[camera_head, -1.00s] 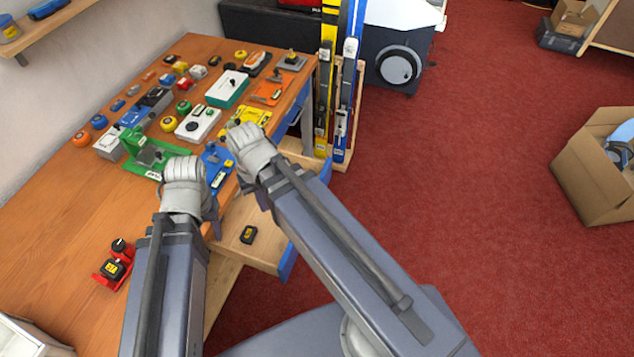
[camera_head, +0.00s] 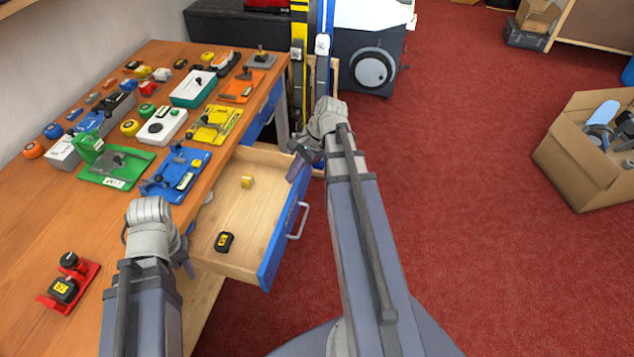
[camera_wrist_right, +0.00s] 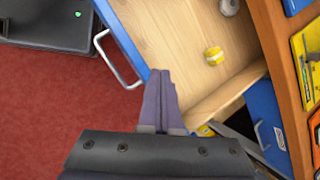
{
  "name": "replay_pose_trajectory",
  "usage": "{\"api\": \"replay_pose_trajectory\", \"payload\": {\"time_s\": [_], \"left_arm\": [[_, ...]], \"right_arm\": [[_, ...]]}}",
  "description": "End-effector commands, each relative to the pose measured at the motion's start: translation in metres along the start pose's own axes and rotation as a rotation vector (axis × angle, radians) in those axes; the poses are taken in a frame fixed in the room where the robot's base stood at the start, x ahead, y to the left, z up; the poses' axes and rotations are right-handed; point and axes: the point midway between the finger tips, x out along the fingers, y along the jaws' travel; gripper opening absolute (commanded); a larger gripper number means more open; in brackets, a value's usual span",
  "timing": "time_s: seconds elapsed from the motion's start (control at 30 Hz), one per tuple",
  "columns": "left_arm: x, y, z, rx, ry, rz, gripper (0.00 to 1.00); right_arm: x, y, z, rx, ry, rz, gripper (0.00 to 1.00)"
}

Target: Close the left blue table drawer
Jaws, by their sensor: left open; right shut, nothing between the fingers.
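The blue-fronted table drawer (camera_head: 271,248) stands pulled out from the bench, with its metal handle (camera_head: 299,220) facing right. Its wooden inside holds a black and yellow item (camera_head: 224,242) and a small yellow item (camera_head: 247,182). My right gripper (camera_head: 294,172) is shut and empty at the far end of the drawer front. In the right wrist view its fingers (camera_wrist_right: 161,80) lie beside the blue front (camera_wrist_right: 122,38), right of the handle (camera_wrist_right: 113,62); contact is unclear. My left gripper (camera_head: 188,268) is open, at the bench edge near the drawer's near side.
A second blue drawer (camera_wrist_right: 268,122) is farther along the bench and looks closed. The bench top (camera_head: 50,220) carries several coloured tools and a red device (camera_head: 68,283). Upright yellow and blue skis (camera_head: 299,60) stand beyond. Red carpet right of the drawer is clear.

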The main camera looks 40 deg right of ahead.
Motion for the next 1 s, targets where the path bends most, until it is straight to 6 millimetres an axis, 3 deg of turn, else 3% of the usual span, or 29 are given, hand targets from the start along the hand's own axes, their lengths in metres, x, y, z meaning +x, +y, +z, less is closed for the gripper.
{"api": "replay_pose_trajectory", "payload": {"time_s": [0.03,0.2,0.4,0.53,0.77,1.0], "left_arm": [[0.024,0.002,-0.001,0.0,0.0,0.0,0.42],[0.056,0.005,-0.003,0.0,0.0,0.0,0.42],[0.079,0.007,-0.005,0.0,0.0,0.0,0.42],[0.084,0.008,-0.005,0.0,0.0,0.0,0.42],[0.085,0.008,-0.005,0.0,0.0,0.0,0.42],[0.11,0.01,-0.006,0.0,0.0,0.0,0.42]], "right_arm": [[0.005,0.005,-0.035,0.122,-0.018,-0.049,0.0],[-0.013,0.021,-0.109,0.486,-0.102,-0.197,0.0],[-0.035,0.043,-0.166,0.769,-0.189,-0.318,0.0],[-0.044,0.052,-0.182,0.854,-0.22,-0.355,0.0],[-0.046,0.053,-0.185,0.879,-0.23,-0.364,0.0],[-0.016,0.044,-0.186,0.875,-0.229,-0.362,0.0]]}}
